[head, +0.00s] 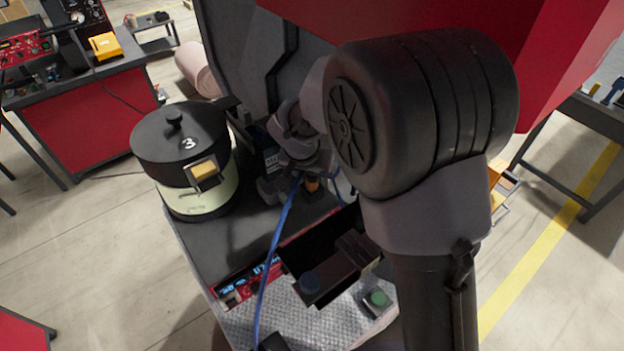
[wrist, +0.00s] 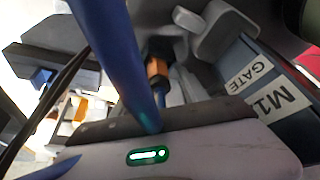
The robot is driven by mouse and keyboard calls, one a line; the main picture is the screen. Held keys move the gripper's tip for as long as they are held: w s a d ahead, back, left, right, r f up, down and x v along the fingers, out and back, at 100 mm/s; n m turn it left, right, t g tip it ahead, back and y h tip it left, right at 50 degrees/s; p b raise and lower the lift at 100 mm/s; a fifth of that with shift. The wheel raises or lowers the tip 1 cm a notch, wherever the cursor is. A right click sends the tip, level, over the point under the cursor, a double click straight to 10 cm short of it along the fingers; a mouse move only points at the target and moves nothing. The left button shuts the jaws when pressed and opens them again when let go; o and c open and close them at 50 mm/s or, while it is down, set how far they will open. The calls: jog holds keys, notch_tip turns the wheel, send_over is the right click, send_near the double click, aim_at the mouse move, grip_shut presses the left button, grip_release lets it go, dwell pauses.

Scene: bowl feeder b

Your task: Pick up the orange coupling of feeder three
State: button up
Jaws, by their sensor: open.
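The orange coupling (head: 312,184) is a small piece beside the black and cream feeder marked 3 (head: 168,145), to the feeder's right. In the wrist view the orange coupling (wrist: 157,70) sits under a dark part, with a blue line at its lower end. My gripper (head: 292,184) is open, low over the dark machine top and close to the coupling. I cannot tell whether it touches the coupling. A blue cable (wrist: 124,62) crosses close to the wrist camera and partly hides the view around the coupling.
A box labelled M1 GATE (wrist: 262,82) stands right of the coupling in the wrist view. The blue cable (head: 276,245) runs down past the machine edge.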

jog(key=shift+s+r, duration=0.1)
jog(key=shift+s, duration=0.05)
jog(key=shift+c, duration=1.2)
jog(key=c, duration=0.7)
grip_shut()
